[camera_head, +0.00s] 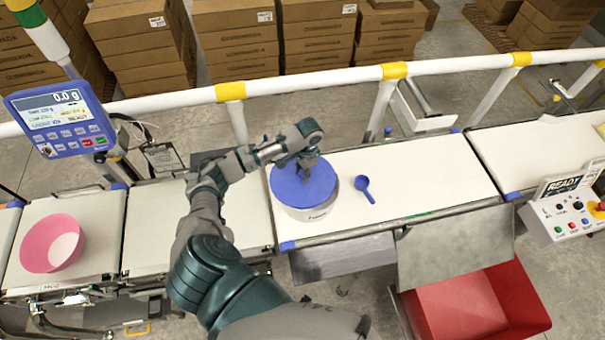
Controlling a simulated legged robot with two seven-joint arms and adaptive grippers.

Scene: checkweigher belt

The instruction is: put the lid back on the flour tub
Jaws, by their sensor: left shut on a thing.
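The blue round lid (297,190) is over the top of the white flour tub (318,212), which stands on the belt near the middle. The lid hides the tub's opening and lines up roughly with its rim. I cannot tell whether it is fully seated or slightly above. My left gripper (307,168) comes down from above and is shut on the lid near its centre; the exact grip is partly hidden by the fingers. My right gripper is not in view.
A blue scoop (363,187) lies on the belt (430,172) just right of the tub. A pink bowl (52,244) stands at the far left. A weight display (62,118) reads 0.0 g. A white rail (310,82) runs behind. A red bin (470,305) is below front right.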

